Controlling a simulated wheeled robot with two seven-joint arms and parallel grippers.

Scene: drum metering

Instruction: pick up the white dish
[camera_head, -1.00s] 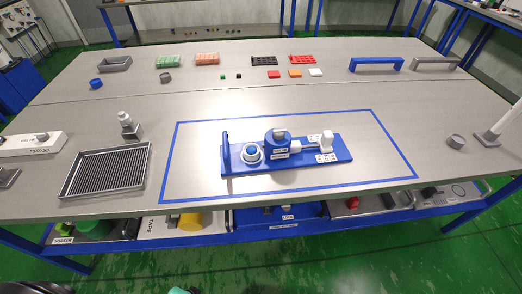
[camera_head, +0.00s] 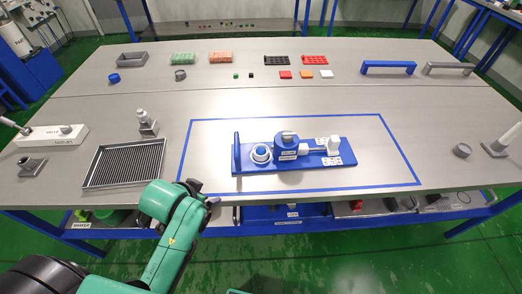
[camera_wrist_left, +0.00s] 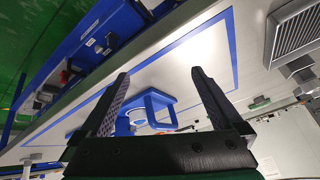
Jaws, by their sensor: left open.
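The blue fixture (camera_head: 318,163) lies on the table inside a blue taped rectangle. At its left part sits a small round white piece with a blue centre (camera_head: 262,153), which looks like the white dish. A blue drum (camera_head: 288,145) stands beside it, with a shaft running right to a white block (camera_head: 334,145). My left gripper (camera_head: 202,192) is at the table's front edge, left of the fixture and apart from it. In the left wrist view the fingers (camera_wrist_left: 160,74) are spread and empty, with the fixture (camera_wrist_left: 158,106) beyond them. My right gripper is not visible.
A ribbed grey tray (camera_head: 88,183) lies left of the taped area. A grey stand with a white top (camera_head: 147,123) is behind it. Small trays, coloured squares and a blue handle (camera_head: 388,68) line the back.

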